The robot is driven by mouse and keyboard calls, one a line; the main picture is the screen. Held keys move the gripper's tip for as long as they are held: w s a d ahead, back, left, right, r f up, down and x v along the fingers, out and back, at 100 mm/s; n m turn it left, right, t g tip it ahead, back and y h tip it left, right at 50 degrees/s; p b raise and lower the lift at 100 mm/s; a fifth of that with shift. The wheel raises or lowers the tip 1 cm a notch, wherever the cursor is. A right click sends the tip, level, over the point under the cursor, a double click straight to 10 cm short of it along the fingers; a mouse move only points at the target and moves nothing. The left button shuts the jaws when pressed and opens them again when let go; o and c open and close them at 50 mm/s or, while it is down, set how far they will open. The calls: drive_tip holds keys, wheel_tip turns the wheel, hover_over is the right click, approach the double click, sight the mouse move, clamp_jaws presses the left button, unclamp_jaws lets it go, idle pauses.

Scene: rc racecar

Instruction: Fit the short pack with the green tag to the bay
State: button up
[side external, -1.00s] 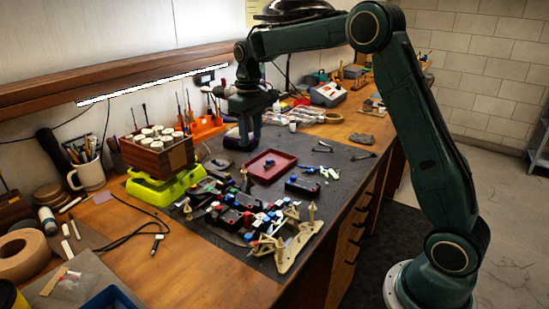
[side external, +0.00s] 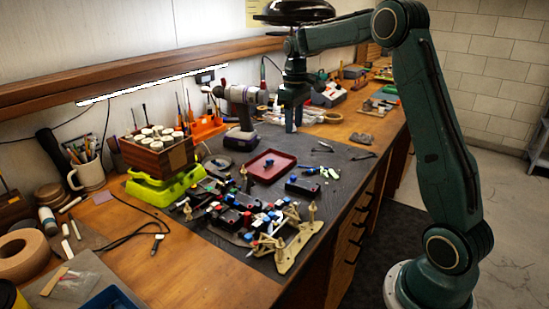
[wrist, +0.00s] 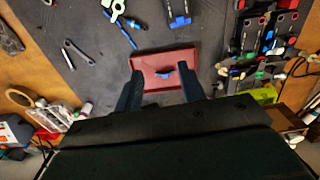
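My gripper (side external: 292,122) is raised over the back part of the bench, empty. In the wrist view its two fingers (wrist: 162,92) stand wide apart, with the red tray (wrist: 175,63) beyond them. The race car chassis (side external: 285,258) lies at the front of the dark mat. Several dark packs with red and blue ends sit in and around it. Small green marks (wrist: 260,75) show among these parts in the wrist view, but I cannot tell which pack bears a green tag. The bay is not clearly distinguishable.
The red tray (side external: 251,172) holds a small blue piece. A cordless drill (side external: 242,112) stands behind it. A lime-green stand (side external: 165,191) carries a wooden box of white-topped cylinders (side external: 157,150). Loose tools (side external: 362,156) lie on the mat's right side. Some mat around the tray is clear.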

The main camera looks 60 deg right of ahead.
drive_tip(key=s+d+f, duration=0.1)
drive_tip(key=s+d, duration=0.2)
drive_tip(key=d, duration=0.2)
drive_tip(key=shift+s+d+f, duration=0.15)
drive_tip(key=shift+s, duration=0.1)
idle(0.8)
drive_tip(key=s+a+r+t, duration=0.1)
drive_tip(key=s+a+r, duration=0.4)
drive_tip(key=a, duration=0.4)
drive_tip(key=s+a+r+t, duration=0.2)
drive_tip(key=s+a+r, duration=0.25)
drive_tip(key=a, duration=0.45)
drive_tip(key=s+a+f+t, duration=0.2)
drive_tip(key=s+a, duration=0.7)
drive_tip(key=s, duration=0.5)
drive_tip(key=shift+s+a+f+t, duration=0.15)
drive_tip(key=shift+a+f+t, duration=0.15)
drive_tip(key=shift+f, duration=0.2)
